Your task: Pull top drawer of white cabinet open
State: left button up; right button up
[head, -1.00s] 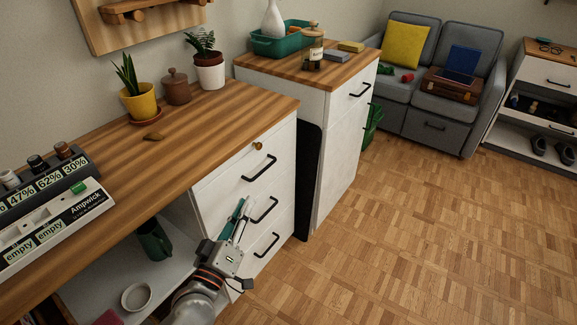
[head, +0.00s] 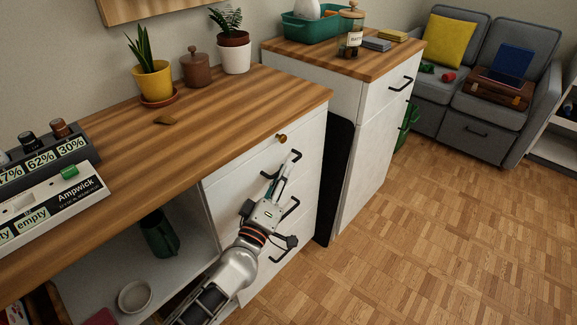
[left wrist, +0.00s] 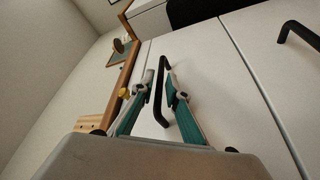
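The white drawer cabinet (head: 307,185) stands under the wooden desktop, its drawer fronts flush. Its top drawer has a black bar handle (head: 295,155), partly hidden by my left gripper (head: 284,168). In the left wrist view, the gripper (left wrist: 160,82) is open, with teal-padded fingers either side of the black handle (left wrist: 163,100). The lower handles (head: 291,209) show beside the gripper. My right gripper is not in view.
A second white cabinet (head: 362,150) stands to the right. The wooden desktop (head: 210,122) overhangs the drawers. Parquet floor (head: 430,240) in front of the cabinets is clear.

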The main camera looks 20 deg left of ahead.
pick_arm(q)
jog(key=shift+x, duration=1.2)
grip_shut()
